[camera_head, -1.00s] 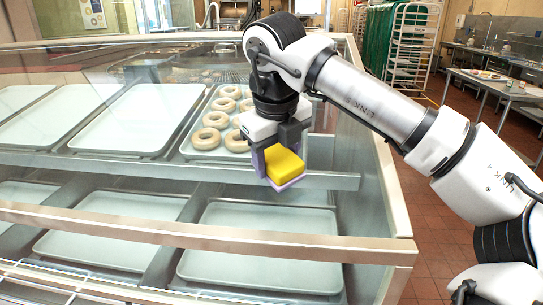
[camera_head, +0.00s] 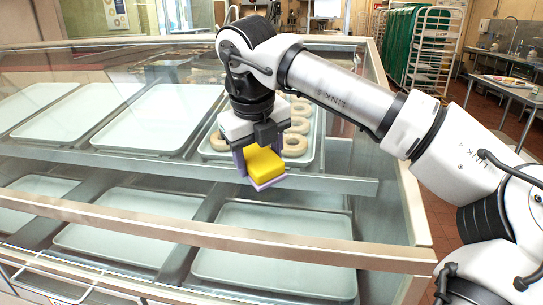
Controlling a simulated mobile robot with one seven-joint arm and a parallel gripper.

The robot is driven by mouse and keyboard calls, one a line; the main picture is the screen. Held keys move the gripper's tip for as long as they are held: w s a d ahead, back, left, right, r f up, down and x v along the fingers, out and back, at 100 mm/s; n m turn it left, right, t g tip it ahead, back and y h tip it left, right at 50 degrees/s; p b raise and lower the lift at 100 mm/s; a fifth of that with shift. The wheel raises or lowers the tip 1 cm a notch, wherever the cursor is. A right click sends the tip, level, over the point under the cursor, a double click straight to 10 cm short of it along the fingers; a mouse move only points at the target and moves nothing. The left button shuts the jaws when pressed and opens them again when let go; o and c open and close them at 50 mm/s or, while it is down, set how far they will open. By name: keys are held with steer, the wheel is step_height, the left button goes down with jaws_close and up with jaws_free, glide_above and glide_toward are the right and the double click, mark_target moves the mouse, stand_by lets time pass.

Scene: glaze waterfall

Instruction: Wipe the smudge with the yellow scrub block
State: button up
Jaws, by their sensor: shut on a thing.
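The yellow scrub block (camera_head: 264,163) is held in my gripper (camera_head: 262,160), which is shut on it. The block has a pale purple layer along its lower edge. My gripper points down and holds the block in front of the glass display case, left of my arm's forearm. Whether the block touches the glass, I cannot tell. I cannot make out a smudge in this view.
The display case has grey trays on two levels, such as the empty lower right tray (camera_head: 280,268). Glazed doughnuts (camera_head: 293,145) lie on the upper right tray, behind my gripper. A pale rail (camera_head: 200,229) crosses the case front. A rack (camera_head: 418,50) stands at the back right.

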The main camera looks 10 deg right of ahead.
steer(key=shift+w+a, duration=0.25)
steer(key=shift+a, duration=0.45)
steer(key=shift+w+a, duration=0.2)
steer(key=shift+a, duration=0.45)
steer(key=shift+w+a, duration=0.25)
steer(key=shift+a, duration=0.45)
steer(key=shift+p+v, duration=1.85)
steer(key=shift+v, duration=1.1)
steer(key=p+v, duration=0.2)
steer(key=v, duration=0.1)
